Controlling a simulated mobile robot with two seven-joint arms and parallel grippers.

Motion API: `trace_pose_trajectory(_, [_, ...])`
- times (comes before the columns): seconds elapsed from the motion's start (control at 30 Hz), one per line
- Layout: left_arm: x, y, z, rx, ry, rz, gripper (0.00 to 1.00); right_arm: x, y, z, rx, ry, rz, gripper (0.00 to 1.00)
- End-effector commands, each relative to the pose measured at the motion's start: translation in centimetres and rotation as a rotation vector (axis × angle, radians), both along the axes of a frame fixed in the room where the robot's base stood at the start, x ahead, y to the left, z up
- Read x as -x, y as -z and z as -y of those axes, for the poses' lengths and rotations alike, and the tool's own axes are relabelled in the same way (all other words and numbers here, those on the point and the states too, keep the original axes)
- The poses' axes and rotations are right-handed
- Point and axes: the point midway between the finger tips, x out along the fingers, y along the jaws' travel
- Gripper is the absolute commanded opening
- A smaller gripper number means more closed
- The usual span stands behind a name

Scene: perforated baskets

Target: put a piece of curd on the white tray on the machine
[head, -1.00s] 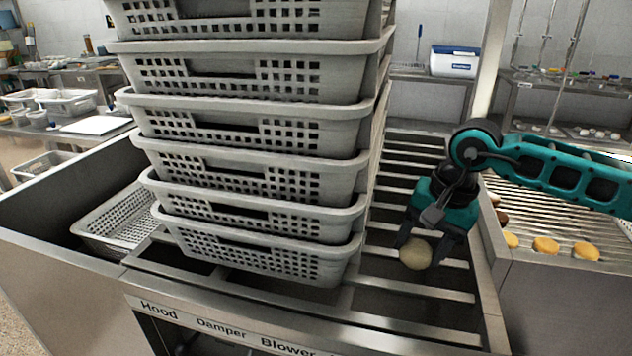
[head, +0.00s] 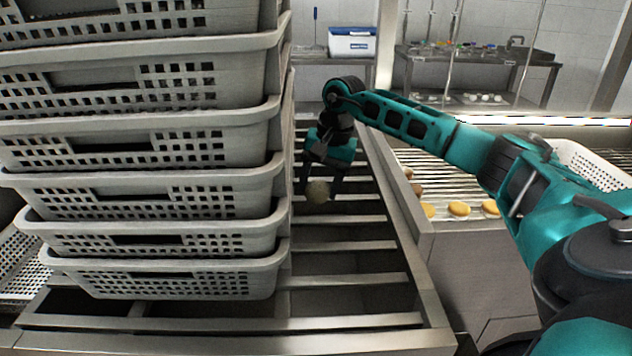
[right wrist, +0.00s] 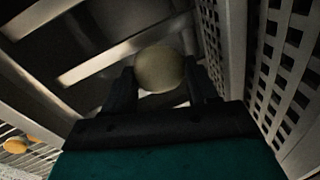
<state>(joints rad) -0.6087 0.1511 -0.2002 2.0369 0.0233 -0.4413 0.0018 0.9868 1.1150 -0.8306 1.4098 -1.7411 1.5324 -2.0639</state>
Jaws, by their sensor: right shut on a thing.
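My right gripper (head: 322,186) is shut on a round, pale yellowish piece (head: 317,192), which I take to be the curd. It holds the piece above the metal slats, just right of the basket stack. In the right wrist view the piece (right wrist: 160,69) sits between the two dark fingers. My left gripper is not in view.
A tall stack of grey perforated baskets (head: 150,190) stands close at the left of my right gripper. A rack with yellow round pieces (head: 459,208) lies to the right. A blue and white box (head: 352,43) stands on a shelf at the back.

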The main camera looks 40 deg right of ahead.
Motion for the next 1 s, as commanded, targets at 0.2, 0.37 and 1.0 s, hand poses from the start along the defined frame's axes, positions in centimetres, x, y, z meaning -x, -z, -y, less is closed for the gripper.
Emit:
trace_pose_trajectory(0.2, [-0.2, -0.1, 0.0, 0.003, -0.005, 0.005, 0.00, -2.8, -0.1, 2.0, -0.002, 0.003, 0.002, 0.27])
trace_pose_trajectory(0.37, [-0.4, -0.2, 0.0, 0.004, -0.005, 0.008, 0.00, -4.1, -0.1, 2.9, -0.002, 0.001, 0.002, 0.27])
trace_pose_trajectory(1.0, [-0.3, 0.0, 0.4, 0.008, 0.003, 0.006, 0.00, -4.5, 3.5, 3.3, 0.001, 0.000, 0.001, 0.27])
